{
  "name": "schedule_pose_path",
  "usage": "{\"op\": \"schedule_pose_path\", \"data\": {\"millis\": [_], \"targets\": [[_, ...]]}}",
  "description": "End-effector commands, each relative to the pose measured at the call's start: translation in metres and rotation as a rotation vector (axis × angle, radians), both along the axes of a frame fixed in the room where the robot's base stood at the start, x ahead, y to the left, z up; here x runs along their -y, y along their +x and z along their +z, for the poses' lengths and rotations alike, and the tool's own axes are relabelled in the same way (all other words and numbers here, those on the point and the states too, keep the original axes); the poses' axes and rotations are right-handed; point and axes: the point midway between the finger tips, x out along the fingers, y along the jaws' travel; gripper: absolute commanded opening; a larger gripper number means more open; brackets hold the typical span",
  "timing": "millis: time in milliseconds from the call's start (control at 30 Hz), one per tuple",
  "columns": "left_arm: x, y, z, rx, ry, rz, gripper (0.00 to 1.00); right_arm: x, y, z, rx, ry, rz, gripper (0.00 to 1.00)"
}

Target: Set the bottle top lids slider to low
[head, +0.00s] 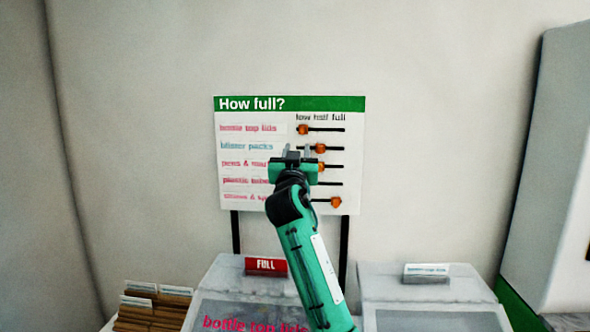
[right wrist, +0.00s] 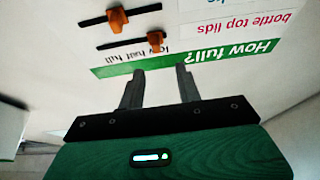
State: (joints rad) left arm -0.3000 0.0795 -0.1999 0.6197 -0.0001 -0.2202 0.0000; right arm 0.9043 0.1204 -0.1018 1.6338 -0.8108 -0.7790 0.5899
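The "How full?" board (head: 355,190) stands against the wall with several slider rows. The bottle top lids slider's orange knob (head: 303,130) is at the left end of its track, under "low". In the right wrist view the board appears upside down, and this knob (right wrist: 155,40) is at the track's right end, on the "low" side. My right gripper (head: 297,152) is in front of the board, below that knob in the head view. Its fingers are apart and empty in the right wrist view (right wrist: 160,72), close to the green header, not around the knob. My left gripper is out of view.
The blister packs knob (head: 320,148) is near mid-track. The bottom row's knob (head: 336,202) is further right. My arm hides parts of the lower rows. Below are bins, one with a red "FULL" sign (head: 266,266), and a card box (head: 150,305) at left.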

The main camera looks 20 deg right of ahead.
Motion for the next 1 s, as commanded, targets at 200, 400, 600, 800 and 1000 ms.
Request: {"op": "schedule_pose_path", "data": {"millis": [200,400,600,800,1000], "targets": [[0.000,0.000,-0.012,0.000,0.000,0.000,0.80,-0.016,-0.024,-0.014,0.000,0.002,0.002,0.35],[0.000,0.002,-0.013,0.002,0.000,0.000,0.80,-0.020,-0.031,-0.015,-0.001,0.000,0.001,0.35],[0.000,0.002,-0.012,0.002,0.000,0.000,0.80,-0.020,-0.031,-0.015,-0.001,0.000,0.001,0.35],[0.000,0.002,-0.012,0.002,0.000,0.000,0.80,-0.020,-0.030,-0.015,-0.001,0.000,0.001,0.35],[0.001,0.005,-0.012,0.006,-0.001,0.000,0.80,-0.020,-0.030,-0.015,-0.001,0.000,0.001,0.35]]}}
